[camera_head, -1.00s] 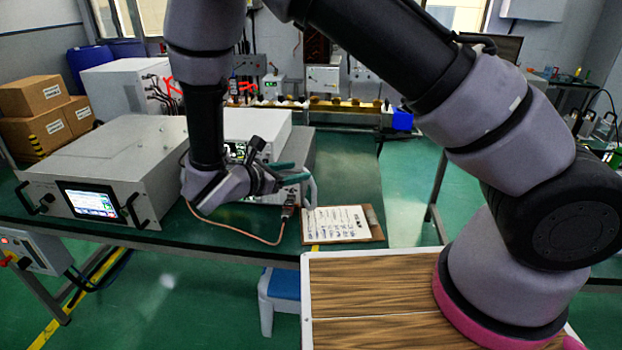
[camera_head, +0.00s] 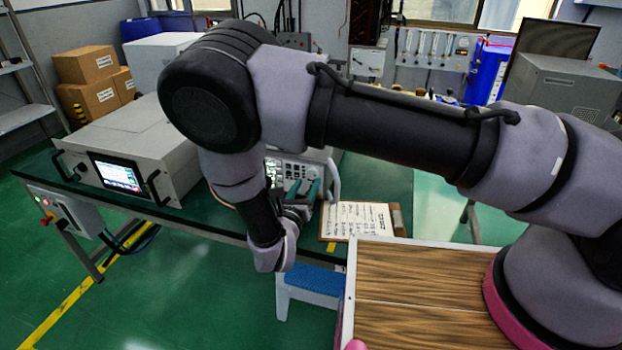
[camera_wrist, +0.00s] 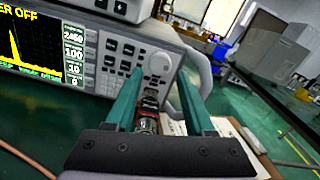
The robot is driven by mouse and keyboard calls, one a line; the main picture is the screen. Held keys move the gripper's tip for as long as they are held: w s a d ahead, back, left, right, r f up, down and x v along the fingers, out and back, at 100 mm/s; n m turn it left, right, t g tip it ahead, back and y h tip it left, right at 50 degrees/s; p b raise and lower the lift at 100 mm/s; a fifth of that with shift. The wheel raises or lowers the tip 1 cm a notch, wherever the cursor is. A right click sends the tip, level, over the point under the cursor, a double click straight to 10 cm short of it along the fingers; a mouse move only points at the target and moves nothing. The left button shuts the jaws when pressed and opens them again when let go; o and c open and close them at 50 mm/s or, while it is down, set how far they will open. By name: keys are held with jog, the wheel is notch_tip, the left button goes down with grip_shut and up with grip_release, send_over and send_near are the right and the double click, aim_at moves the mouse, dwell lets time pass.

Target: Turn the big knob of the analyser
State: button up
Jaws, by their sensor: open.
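The analyser (camera_head: 327,156) stands on the green bench, its front panel partly hidden by my arm in the head view. In the wrist view, the analyser (camera_wrist: 90,62) shows a lit screen with a yellow trace, small buttons and the big round pale knob (camera_wrist: 160,63) at the panel's right. My gripper (camera_wrist: 160,74) is open, with its two teal fingers pointing at the panel. The knob appears between the fingertips, with no visible contact; the remaining distance is hard to judge. In the head view, my gripper (camera_head: 303,188) is in front of the analyser's right part.
A metal connector (camera_wrist: 147,120) sticks out below the knob, between the fingers in the picture. A curved handle (camera_head: 333,180) stands at the analyser's right edge. A clipboard (camera_head: 360,220) lies to the right. A grey unit with a screen (camera_head: 118,173) stands at left.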

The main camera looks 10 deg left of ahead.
aim_at(312, 175)
jog(key=shift+w+d, duration=0.2)
jog(key=shift+w, duration=1.55)
grip_shut()
jog(key=shift+m, duration=0.4)
